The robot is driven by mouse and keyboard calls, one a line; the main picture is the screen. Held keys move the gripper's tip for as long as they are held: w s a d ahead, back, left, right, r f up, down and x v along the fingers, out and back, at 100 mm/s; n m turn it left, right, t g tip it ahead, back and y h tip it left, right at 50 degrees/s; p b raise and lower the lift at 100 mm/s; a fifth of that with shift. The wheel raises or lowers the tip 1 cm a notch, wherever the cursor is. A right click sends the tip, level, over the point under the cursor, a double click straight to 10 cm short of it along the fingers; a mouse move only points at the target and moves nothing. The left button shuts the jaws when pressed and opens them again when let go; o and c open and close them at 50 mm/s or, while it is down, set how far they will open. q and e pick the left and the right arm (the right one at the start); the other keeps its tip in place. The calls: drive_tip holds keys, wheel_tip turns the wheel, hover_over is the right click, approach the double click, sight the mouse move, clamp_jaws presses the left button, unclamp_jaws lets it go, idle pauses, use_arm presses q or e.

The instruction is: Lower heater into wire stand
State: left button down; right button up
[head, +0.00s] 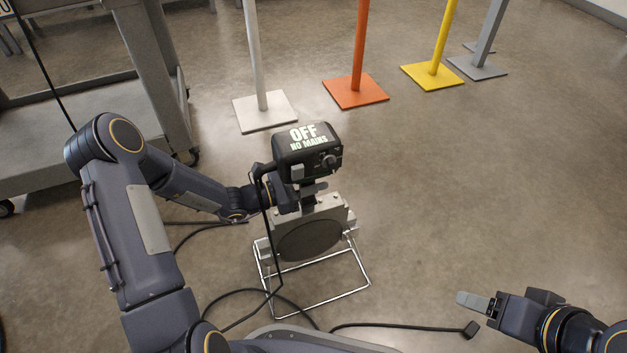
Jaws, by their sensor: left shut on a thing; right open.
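The heater (312,238) is a grey plate with a dark round face below a black control head (307,155) that reads "OFF NO MAINS". It is upright, at the wire stand (341,301), a thin white wire frame on the floor. The plate's lower part is within the frame's outline; I cannot tell whether it rests on the wires. My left gripper (308,191) is shut on the heater's handle, just under the control head. The handle is mostly hidden by the gripper. My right gripper (476,302) is open and empty, at the lower right, apart from the stand.
A black cable (270,290) hangs from the heater and loops on the floor to a plug (471,329). A grey metal cart (160,85) stands at left. White, orange (356,91), yellow and grey posts on square bases stand behind. The floor at right is clear.

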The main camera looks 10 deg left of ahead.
use_arm(q)
drive_tip(key=shift+d+r, duration=0.15)
drive_tip(key=shift+r, duration=0.2)
drive_tip(key=c, duration=1.1)
unclamp_jaws()
drive_tip(key=shift+f, duration=0.1)
drive_tip(key=shift+o, duration=0.8)
drive_tip(key=shift+s+a+f, duration=0.1)
drive_tip(key=shift+a+f, duration=0.1)
drive_tip(key=shift+f, duration=0.45)
drive_tip(key=o, duration=0.9)
drive_tip(key=shift+r, duration=0.3)
drive_tip(key=shift+o, duration=0.2)
drive_tip(key=shift+v, duration=1.25)
drive_tip(key=p+v, duration=0.2)
drive_tip(key=v, duration=0.8)
drive_tip(key=shift+s+a+f, duration=0.15)
